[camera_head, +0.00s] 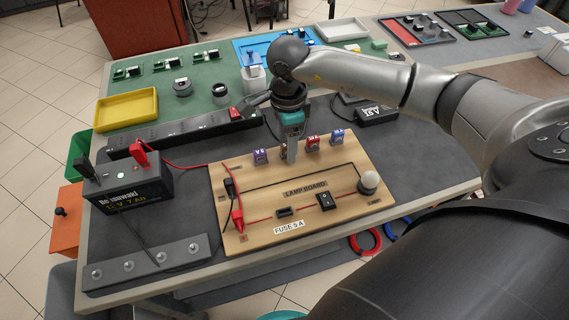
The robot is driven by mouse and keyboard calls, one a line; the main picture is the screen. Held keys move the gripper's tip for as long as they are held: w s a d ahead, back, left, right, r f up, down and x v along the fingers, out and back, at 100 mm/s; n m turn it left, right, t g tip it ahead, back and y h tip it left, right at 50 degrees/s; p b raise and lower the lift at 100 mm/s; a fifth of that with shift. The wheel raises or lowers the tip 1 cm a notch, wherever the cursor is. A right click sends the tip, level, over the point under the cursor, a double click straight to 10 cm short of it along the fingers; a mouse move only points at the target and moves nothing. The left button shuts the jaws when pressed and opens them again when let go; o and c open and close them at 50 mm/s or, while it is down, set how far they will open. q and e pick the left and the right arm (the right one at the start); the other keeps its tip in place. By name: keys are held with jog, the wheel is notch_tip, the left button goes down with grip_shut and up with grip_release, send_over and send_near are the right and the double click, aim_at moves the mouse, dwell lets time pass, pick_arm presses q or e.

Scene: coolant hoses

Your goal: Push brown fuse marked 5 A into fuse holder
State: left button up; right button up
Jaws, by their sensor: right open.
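The wooden lamp board (345,177) lies on the dark mat, with fuses in a row along its back part. A purple fuse (260,157), a red fuse (312,143) and a blue fuse (337,136) show clearly. My right gripper (291,157) points down between the purple and red fuses. It is open and hides most of that spot; only a small brownish bit shows beside its fingers, and I cannot read a marking. The black fuse holder (285,212) sits nearer the front, above the label "FUSE 5 A" (289,227). My left gripper is out of view.
A black battery (130,190) with red and black leads stands left of the board. A switch (326,201) and lamp (368,182) sit right of the holder. A power strip (185,132), yellow tray (127,109) and black adapter (377,115) lie behind.

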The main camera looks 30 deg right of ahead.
dwell(0.7)
grip_shut()
dwell(0.5)
dwell(0.8)
jog(key=shift+r, duration=0.15)
jog(key=shift+r+p, duration=2)
jog(key=shift+r, duration=0.9)
